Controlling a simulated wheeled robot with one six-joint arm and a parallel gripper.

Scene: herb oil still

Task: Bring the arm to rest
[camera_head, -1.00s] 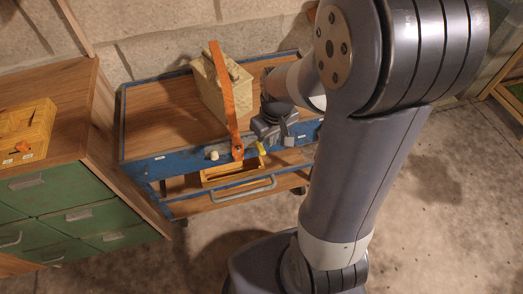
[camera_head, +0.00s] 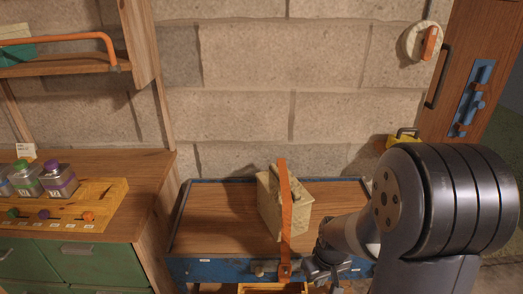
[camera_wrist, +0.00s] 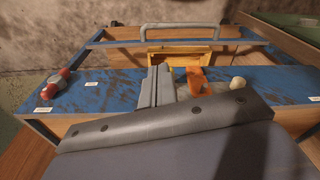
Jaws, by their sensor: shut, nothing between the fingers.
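My gripper (camera_head: 328,277) hangs at the front right of a blue-edged wooden cart (camera_head: 205,220), partly cut off by the bottom of the head view. In the wrist view my gripper (camera_wrist: 160,86) has its grey fingers together, with nothing between them. My arm reaches in from the right. A cream box (camera_head: 268,205) stands on the cart, to the left of my gripper. An orange strap or lever (camera_head: 285,215) runs down in front of it; its lower end shows in the wrist view (camera_wrist: 196,82), beside my fingers without clear contact.
A yellow wooden box (camera_wrist: 180,60) lies beyond the fingers in the open drawer. A cream knob (camera_wrist: 238,83) and a red-and-grey knob (camera_wrist: 57,83) are on the cart. A green-drawered cabinet (camera_head: 80,262) with bottles stands left. A wooden door (camera_head: 470,70) is at the right.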

